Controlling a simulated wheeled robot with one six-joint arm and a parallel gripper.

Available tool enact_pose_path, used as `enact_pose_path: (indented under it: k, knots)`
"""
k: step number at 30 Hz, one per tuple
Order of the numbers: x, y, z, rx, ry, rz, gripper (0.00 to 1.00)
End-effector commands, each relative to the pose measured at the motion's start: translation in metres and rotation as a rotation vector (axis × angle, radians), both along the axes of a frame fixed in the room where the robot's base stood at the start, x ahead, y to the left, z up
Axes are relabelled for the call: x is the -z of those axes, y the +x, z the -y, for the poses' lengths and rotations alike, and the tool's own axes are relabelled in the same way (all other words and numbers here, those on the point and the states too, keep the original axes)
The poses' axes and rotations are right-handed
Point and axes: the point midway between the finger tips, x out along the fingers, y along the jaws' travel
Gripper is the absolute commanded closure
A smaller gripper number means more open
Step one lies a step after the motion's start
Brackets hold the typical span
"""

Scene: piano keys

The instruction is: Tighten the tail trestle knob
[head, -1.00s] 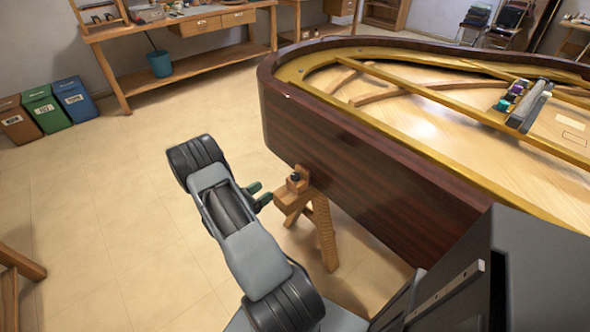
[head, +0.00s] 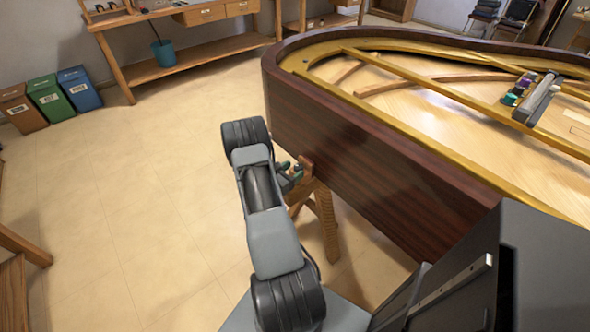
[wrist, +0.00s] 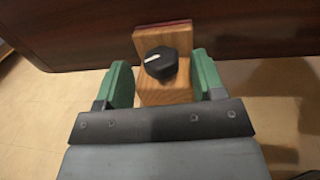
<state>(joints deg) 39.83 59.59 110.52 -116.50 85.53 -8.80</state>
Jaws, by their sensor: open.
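The tail trestle knob (wrist: 160,63) is black with a white pointer line, on top of a wooden trestle block (wrist: 165,93) in the wrist view. The pointer aims to the left and slightly up. My gripper (wrist: 163,78) is open, with one green finger on each side of the knob and a visible gap at each side. In the head view my gripper (head: 289,172) is at the trestle (head: 326,215), beneath the piano's edge. My arm hides part of the trestle there, and the knob cannot be made out clearly.
The dark wooden piano case (head: 345,150) rises right beside the trestle. Its open top holds a small rack of tools (head: 535,97). Recycling bins (head: 50,97) and a workbench (head: 180,60) stand at the back left.

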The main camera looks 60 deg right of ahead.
Motion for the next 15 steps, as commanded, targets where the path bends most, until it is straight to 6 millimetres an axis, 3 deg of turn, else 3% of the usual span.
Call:
enact_pose_path:
  k: [6,15]
  knots:
    - [0.0,-0.004,0.013,0.001,0.0,-0.001,0.38]
    - [0.0,-0.004,0.015,0.0,0.0,-0.001,0.38]
